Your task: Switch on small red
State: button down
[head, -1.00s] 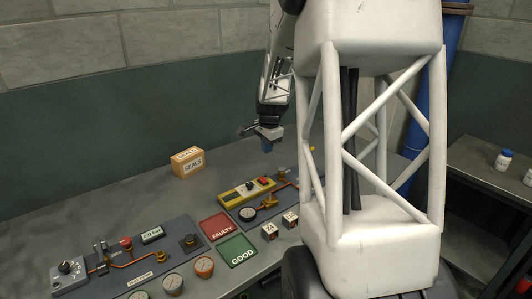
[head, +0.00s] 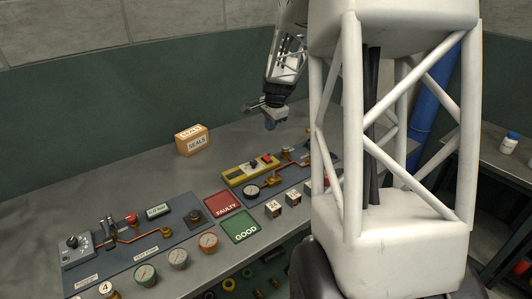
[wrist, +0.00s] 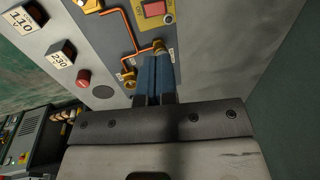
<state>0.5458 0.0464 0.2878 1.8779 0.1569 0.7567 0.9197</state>
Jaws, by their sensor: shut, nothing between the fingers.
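A small red rocker switch (wrist: 154,8) sits on a yellow plate marked ON at the top of the wrist view. A red round button (wrist: 83,77) stands on the light grey surface left of my fingers. My gripper (wrist: 154,55) is shut and empty, its blue fingers side by side. In the wrist view the fingertips lie just below the plate and overlap a brass fitting at the copper pipe's end; I cannot tell whether they touch it. In the head view my gripper (head: 270,123) hangs above the bench, behind the yellow strip (head: 250,170).
Blocks marked 110 (wrist: 22,17) and 230 (wrist: 61,53) stand left of the panel. The bench also holds a SEALS box (head: 192,140), a red FAULTY tray (head: 222,203), a green GOOD tray (head: 240,226) and several gauges. Bare bench lies around the box.

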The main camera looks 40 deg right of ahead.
aim_at(265, 157)
jog(key=shift+f, duration=0.15)
jog(key=x, duration=1.3)
jog(key=shift+w+f, duration=0.1)
jog(key=shift+f, duration=0.25)
jog(key=shift+f, duration=0.1)
